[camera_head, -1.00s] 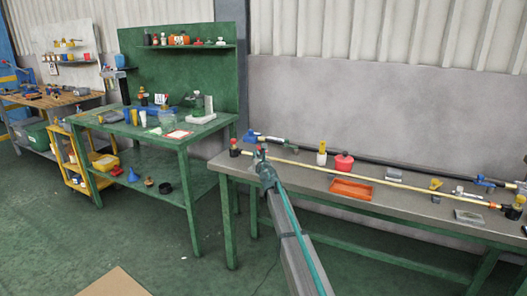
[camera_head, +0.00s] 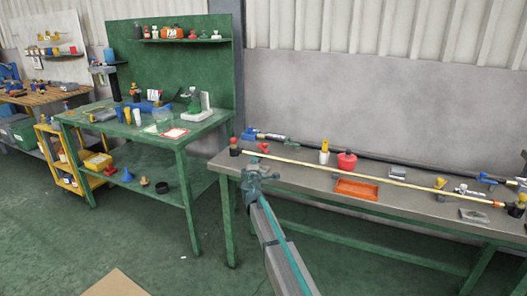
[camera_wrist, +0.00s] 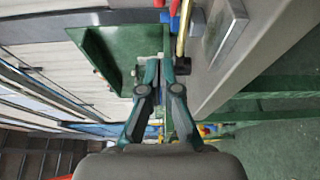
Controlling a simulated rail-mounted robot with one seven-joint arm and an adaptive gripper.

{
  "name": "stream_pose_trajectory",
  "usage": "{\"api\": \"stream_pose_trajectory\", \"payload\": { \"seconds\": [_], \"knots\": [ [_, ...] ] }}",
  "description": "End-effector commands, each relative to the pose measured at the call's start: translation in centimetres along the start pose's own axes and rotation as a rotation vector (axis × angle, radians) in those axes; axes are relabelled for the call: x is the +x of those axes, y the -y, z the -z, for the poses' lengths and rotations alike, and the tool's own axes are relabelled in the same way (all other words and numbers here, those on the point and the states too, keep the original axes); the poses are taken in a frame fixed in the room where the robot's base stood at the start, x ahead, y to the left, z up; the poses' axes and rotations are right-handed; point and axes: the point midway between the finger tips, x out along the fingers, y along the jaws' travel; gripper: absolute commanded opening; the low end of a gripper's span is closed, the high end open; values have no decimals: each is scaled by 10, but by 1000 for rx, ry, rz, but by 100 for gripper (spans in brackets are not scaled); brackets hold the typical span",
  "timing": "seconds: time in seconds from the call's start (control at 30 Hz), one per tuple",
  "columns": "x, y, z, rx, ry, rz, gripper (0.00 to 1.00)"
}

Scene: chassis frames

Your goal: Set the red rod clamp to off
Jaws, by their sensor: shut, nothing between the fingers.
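The red rod clamp (camera_head: 233,141), a red top on a dark base, stands at the left end of the grey bench in the head view. The left end of a long yellow rod (camera_head: 300,163) lies beside it. My gripper (camera_head: 251,162) is shut and empty, just right of and in front of the clamp, apparently apart from it. In the wrist view my gripper (camera_wrist: 159,62) has its fingertips together, near a yellow rod (camera_wrist: 182,32) and a small dark part (camera_wrist: 181,65). The clamp's setting is too small to read, and I cannot pick it out surely in the wrist view.
The grey bench (camera_head: 300,181) also holds a dark hose (camera_head: 390,167), a red can (camera_head: 347,161), a yellow-topped bottle (camera_head: 324,152) and an orange tray (camera_head: 357,188). A green workbench (camera_head: 150,128) stands left. The floor between has free room.

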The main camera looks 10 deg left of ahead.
Motion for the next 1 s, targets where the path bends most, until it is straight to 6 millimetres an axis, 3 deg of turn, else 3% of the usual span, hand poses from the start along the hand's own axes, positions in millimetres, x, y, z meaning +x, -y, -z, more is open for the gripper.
{"api": "stream_pose_trajectory", "payload": {
  "seconds": [0.27,0.7,1.0],
  "knots": [
    [27,-1,0,19,1,0,0],
    [108,-1,-2,16,1,1,0],
    [126,0,-26,16,-1,0,0]
  ]
}}
